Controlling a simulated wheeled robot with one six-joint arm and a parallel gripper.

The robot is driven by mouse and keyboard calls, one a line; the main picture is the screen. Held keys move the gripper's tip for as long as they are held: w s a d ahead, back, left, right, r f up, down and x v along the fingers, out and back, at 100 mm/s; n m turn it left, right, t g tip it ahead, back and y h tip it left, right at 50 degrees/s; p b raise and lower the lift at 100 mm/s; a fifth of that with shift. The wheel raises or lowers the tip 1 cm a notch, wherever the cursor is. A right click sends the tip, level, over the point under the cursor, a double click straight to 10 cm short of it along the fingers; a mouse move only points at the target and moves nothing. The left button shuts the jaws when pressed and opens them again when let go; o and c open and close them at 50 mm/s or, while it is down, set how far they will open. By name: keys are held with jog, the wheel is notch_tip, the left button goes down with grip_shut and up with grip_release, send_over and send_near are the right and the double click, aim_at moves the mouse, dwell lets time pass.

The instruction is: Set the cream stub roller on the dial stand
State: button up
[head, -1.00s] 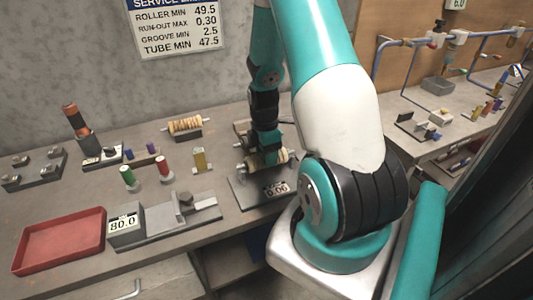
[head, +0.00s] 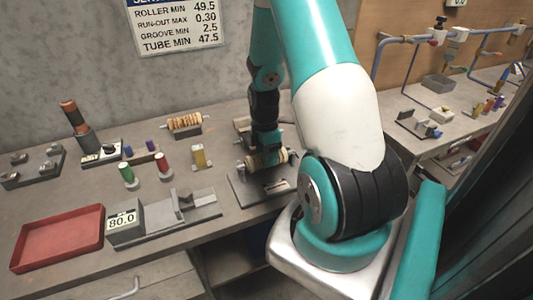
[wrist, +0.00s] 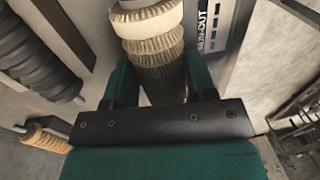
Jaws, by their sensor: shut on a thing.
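My gripper (head: 266,146) is shut on a cream and tan ribbed roller (head: 268,159) and holds it level at the dial stand. In the wrist view, the same roller (wrist: 156,45) lies between the two teal fingers, its metal shaft end showing at the top. The dial stand (head: 245,190) is a dark grey plate on the bench under the roller. Its RUN-OUT label panel (wrist: 211,30) shows at the right in the wrist view. I cannot tell whether the roller touches the stand's supports; my gripper and arm hide part of them.
Another tan roller (head: 186,121) rests on a rack at the back. A dark ribbed roller (wrist: 36,58) is left of my gripper in the wrist view.

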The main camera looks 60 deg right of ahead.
jog(key=shift+f, duration=0.15)
jog(key=o, duration=1.2)
notch_tip(320, 180, up, 17)
jog(key=w+b, duration=0.2)
jog(key=a+r+m+t+y, duration=0.1)
jog(key=a+r, duration=0.1)
jog(key=a, duration=0.7)
jog(key=a+r, duration=0.2)
jog(key=a, duration=0.6)
jog(key=s+a+r+m+y, duration=0.1)
jog(key=s+a, duration=0.5)
jog(key=a, duration=0.3)
jog(key=s+a+r+m+y, duration=0.1)
jog(key=s+a+m, duration=0.1)
jog(key=s+a, duration=0.4)
jog(key=a, duration=0.3)
jog(key=shift+a+m+y, duration=0.2)
jog(key=shift+m+y, duration=0.1)
